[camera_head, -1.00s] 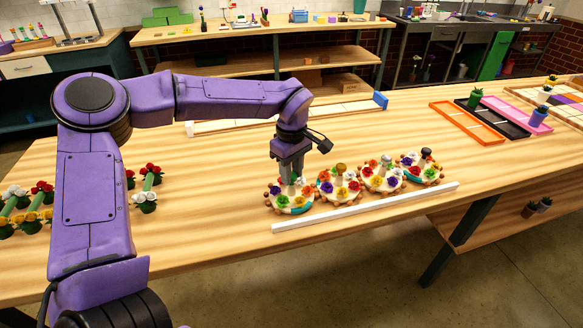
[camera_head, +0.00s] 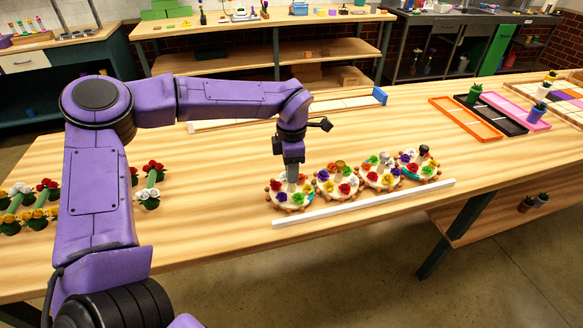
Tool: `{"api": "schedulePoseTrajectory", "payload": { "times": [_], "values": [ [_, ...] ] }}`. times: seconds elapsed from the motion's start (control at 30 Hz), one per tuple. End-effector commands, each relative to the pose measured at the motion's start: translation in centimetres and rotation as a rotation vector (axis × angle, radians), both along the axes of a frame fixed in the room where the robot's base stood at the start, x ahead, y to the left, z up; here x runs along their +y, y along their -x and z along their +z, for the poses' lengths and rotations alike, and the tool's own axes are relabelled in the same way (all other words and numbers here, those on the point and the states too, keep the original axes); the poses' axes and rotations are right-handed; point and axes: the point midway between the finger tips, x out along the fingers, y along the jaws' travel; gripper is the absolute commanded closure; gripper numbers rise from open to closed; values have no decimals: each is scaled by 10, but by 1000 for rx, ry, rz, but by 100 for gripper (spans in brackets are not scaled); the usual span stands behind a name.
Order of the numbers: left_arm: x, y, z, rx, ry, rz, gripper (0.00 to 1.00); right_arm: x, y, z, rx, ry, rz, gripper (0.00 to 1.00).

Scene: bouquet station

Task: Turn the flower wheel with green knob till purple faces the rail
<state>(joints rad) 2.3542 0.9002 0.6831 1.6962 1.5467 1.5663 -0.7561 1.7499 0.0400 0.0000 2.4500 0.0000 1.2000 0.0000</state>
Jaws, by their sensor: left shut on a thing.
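The flower wheel under my left gripper (camera_head: 293,178) is the leftmost of a row on the table. This flower wheel (camera_head: 290,206) has a pale round disc with coloured flowers around its rim. My left gripper points straight down at its centre and is shut on the knob, which the fingers mostly hide; a little green shows there. My right gripper is out of view.
Other flower wheels stand close on the right, with a gold knob (camera_head: 340,164), a pale knob (camera_head: 384,158) and a dark knob (camera_head: 424,149). Flower bundles (camera_head: 150,188) lie at left. Orange (camera_head: 465,122) and black trays lie at right.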

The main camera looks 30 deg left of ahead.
Motion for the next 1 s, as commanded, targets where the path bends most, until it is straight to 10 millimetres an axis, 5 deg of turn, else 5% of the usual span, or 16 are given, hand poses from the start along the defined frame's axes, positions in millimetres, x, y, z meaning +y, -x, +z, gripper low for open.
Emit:
{"api": "schedulePoseTrajectory", "payload": {
  "times": [1.0],
  "values": [
    [1, -1, 0, -3, 0, 825, 99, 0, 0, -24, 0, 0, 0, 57]
  ]
}}
